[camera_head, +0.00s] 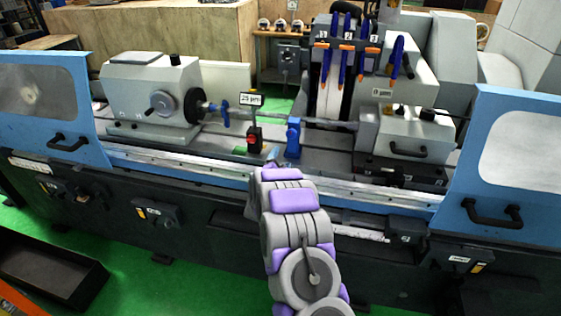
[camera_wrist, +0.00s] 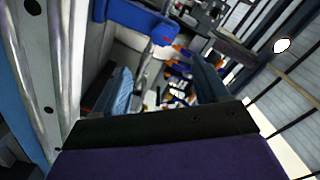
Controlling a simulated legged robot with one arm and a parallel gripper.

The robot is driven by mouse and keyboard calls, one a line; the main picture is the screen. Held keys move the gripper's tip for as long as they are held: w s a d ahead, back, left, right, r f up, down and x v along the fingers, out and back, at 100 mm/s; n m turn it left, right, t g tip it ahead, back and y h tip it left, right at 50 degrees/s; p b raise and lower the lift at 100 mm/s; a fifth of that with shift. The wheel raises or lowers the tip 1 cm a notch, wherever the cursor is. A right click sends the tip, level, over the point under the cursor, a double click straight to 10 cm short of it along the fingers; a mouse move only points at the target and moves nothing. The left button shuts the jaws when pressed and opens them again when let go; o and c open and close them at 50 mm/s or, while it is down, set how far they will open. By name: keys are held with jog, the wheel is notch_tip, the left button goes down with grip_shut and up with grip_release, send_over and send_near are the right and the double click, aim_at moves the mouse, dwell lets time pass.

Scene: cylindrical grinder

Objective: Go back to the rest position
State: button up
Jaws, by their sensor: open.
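My arm (camera_head: 295,205), grey with purple pads, reaches from the bottom centre toward the front rail of the grinder (camera_head: 230,165). In the wrist view, a purple and black part of my gripper (camera_wrist: 165,125) fills the bottom. The gripper is open, and no held object shows. The wrist view is steeply tilted and shows a blue part (camera_wrist: 135,20) of the machine beyond the gripper.
Blue sliding doors with windows stand at left (camera_head: 40,100) and right (camera_head: 515,160). A grey headstock (camera_head: 150,95), a small black and red gauge (camera_head: 254,138), a blue support (camera_head: 293,137) and a tailstock (camera_head: 415,135) sit between them. Green floor is open in front; a dark tray (camera_head: 50,275) lies at left.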

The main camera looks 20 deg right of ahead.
dwell(0.3)
jog(key=s+a+r+n+g+y+b, duration=0.1)
jog(key=a+r+n+y, duration=0.1)
jog(key=a+n+y, duration=0.3)
jog(key=s+a+r+g+y, duration=0.1)
jog(key=a+r+y, duration=0.15)
jog(key=a, duration=0.35)
jog(key=s+a+r+n+g+y+b, duration=0.1)
jog(key=s+a+r+n+g+y, duration=0.2)
jog(key=s, duration=0.4)
jog(key=s+a+r+n+g+y+b, duration=0.1)
jog(key=s+a+n, duration=0.1)
jog(key=s+a, duration=0.35)
jog(key=s+d+n+g+b, duration=0.1)
jog(key=s+n+g, duration=0.3)
jog(key=s, duration=1.9)
jog(key=s+d+n+g+h+b, duration=0.1)
jog(key=s+g, duration=0.5)
jog(key=s, duration=1.7)
jog(key=d+n, duration=0.1)
jog(key=n, duration=0.1)
jog(key=shift+s+d+r+n+g, duration=0.15)
jog(key=shift+d+r+n+g, duration=0.05)
jog(key=shift+r+n+g, duration=0.2)
